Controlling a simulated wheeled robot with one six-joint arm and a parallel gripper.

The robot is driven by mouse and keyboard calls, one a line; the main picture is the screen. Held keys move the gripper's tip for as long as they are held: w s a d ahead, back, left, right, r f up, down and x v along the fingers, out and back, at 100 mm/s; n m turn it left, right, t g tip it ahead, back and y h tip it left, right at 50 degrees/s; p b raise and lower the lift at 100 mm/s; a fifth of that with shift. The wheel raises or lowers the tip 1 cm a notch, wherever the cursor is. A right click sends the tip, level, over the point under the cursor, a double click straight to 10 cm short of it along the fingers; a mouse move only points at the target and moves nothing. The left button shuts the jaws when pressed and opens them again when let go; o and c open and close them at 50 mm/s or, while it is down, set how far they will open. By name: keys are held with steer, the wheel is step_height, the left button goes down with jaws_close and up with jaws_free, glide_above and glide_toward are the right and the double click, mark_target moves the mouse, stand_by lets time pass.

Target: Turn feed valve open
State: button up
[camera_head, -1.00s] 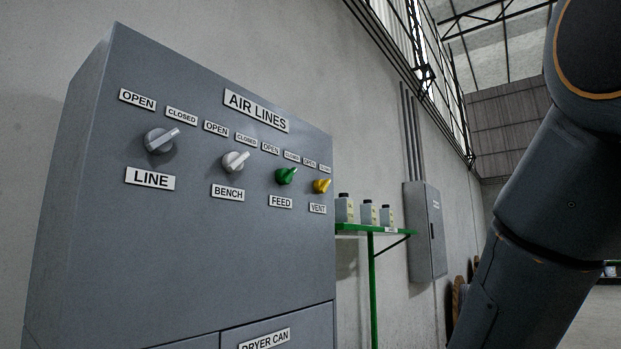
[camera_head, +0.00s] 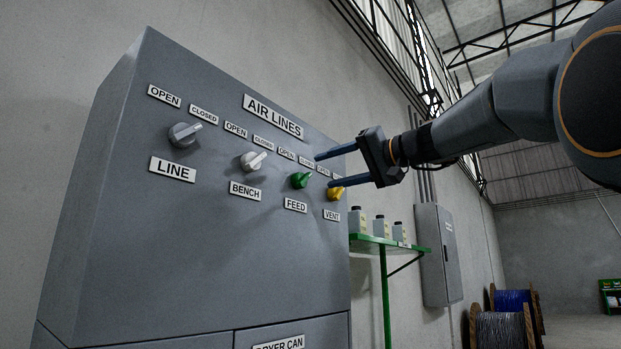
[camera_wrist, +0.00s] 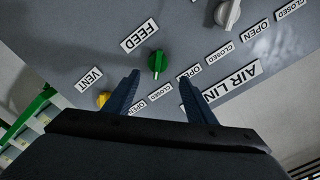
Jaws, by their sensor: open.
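The feed valve is a green knob (camera_head: 301,179) on the grey AIR LINES panel (camera_head: 200,250), above the FEED label (camera_head: 296,205). Its handle points up and to the right, toward the CLOSED side. In the wrist view the green knob (camera_wrist: 157,63) lies ahead of my fingers, near the gap between them. My gripper (camera_head: 325,170) is open and empty in front of the panel, near the feed and vent knobs. In the wrist view its two fingers (camera_wrist: 160,90) are spread wide, with the knob apart from both.
The yellow vent knob (camera_head: 335,193) is close beside my lower finger. The white bench knob (camera_head: 253,160) and grey line knob (camera_head: 184,134) are to the left. A green shelf (camera_head: 385,241) with bottles and a grey wall box (camera_head: 437,255) stand to the right.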

mark_target(308, 177)
steer(key=p+x, duration=0.1)
steer(key=x, duration=0.1)
steer(key=p+x, duration=0.1)
steer(key=x, duration=0.1)
steer(key=p+x, duration=0.1)
steer(key=x, duration=0.2)
steer(key=shift+w+d, duration=0.15)
steer(key=shift+w, duration=0.25)
steer(key=shift+s, duration=0.1)
steer(key=shift+c, duration=0.6)
steer(key=c, duration=0.9)
